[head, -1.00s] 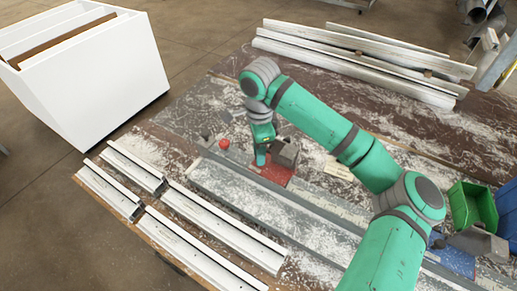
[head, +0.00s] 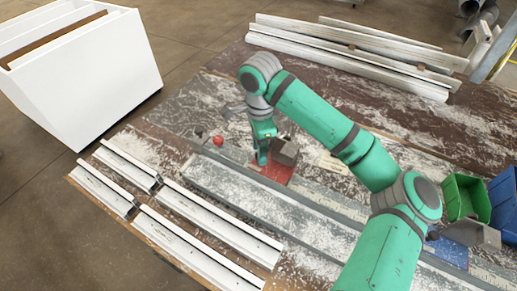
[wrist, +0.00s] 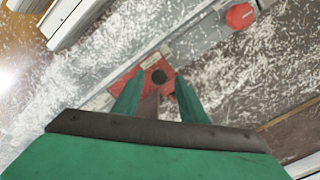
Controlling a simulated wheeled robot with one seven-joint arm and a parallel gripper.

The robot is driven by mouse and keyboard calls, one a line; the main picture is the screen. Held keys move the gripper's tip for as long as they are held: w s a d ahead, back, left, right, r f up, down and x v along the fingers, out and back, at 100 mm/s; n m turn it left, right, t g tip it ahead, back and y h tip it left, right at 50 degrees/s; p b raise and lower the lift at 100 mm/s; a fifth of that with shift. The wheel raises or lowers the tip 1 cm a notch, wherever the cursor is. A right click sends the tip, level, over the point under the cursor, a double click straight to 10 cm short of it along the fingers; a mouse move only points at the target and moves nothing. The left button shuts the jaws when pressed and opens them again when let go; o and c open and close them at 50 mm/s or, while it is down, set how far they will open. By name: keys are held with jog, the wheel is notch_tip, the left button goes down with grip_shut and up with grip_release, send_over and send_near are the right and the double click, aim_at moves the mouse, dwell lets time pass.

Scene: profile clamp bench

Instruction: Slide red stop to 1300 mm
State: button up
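The red stop (head: 277,172) is a red plate on the grey rail, carrying a grey block (head: 285,152). My gripper (head: 261,160) is down at the stop's left side, beside the grey block. The gripper's fingers (wrist: 161,76) stand apart on either side of the knob, with gaps showing. A grey-brown piece shows between them. Whether a finger touches the stop is hard to tell. The millimetre marks cannot be read.
A red round knob (head: 218,140) sits at the rail's left end. White profiles (head: 205,225) lie along the front, and long profiles (head: 350,60) at the back. A green bin (head: 465,197) and a blue bin (head: 505,198) stand at right. Shavings cover the bench.

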notch_tip(320, 180, up, 10)
dwell(0.5)
jog(key=shift+r, duration=0.1)
jog(key=shift+d, duration=0.1)
